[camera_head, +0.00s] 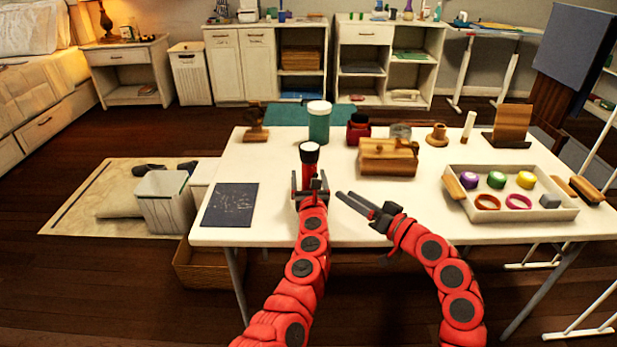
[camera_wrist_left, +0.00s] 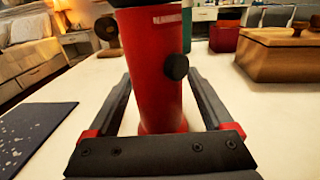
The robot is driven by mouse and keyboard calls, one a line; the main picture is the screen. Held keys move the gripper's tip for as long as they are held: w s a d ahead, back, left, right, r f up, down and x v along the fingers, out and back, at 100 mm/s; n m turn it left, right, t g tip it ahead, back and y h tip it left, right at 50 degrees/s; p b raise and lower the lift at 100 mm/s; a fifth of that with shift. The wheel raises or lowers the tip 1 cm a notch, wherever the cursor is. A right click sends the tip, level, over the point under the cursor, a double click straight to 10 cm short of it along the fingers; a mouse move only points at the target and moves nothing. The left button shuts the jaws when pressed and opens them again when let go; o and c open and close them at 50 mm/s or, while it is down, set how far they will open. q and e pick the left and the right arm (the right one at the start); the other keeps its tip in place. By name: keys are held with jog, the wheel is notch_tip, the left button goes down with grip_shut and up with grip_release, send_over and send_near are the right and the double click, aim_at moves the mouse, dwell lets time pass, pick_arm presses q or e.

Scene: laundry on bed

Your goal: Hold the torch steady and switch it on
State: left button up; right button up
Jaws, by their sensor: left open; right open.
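The torch (camera_head: 308,170) stands upright on the white table, red with a black head and a pale top. In the left wrist view the torch's red body (camera_wrist_left: 154,70) rises between my left fingers, with a round black button (camera_wrist_left: 175,66) on its side facing the camera. My left gripper (camera_head: 309,184) is open around the torch's lower body, with a visible gap on each side. My right gripper (camera_head: 358,204) is open and empty, to the right of the torch, its fingers pointing left over the table's front part.
A wooden box (camera_head: 388,160) sits right of the torch, and a teal canister (camera_head: 319,126) and a red jar (camera_head: 357,130) stand behind. A dark slate (camera_head: 231,204) lies left. A white tray (camera_head: 560,212) with coloured items is at the right.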

pick_arm(q)
jog(key=shift+w, duration=0.1)
jog(key=shift+c, duration=0.3)
grip_shut()
pick_arm(e)
jog(key=shift+c, duration=0.2)
dwell(0.4)
grip_shut()
dwell(1.4)
